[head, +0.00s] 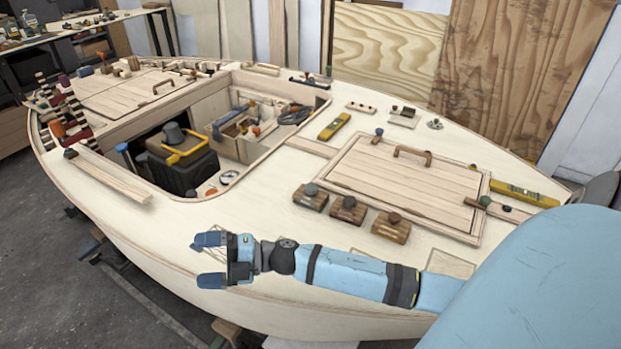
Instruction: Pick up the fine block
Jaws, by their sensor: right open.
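Three wooden blocks with round knobs sit in a row on the pale plywood deck: a left block with a green knob (310,198), a middle block with a dark knob (347,210), and a right block with a brown knob (390,227). No readable marking shows which is the fine block. My right gripper (211,261) is open and empty, its two blue fingers pointing left. In the picture it is below and left of the blocks, near the hull's front edge. My left gripper is out of view.
A wooden hatch with a handle (412,153) lies behind the blocks. Yellow levels (334,126) (525,194) rest on the deck. An open cockpit holds a black and yellow toolbox (183,160). Planks (108,174) lie at left. Deck left of the blocks is clear.

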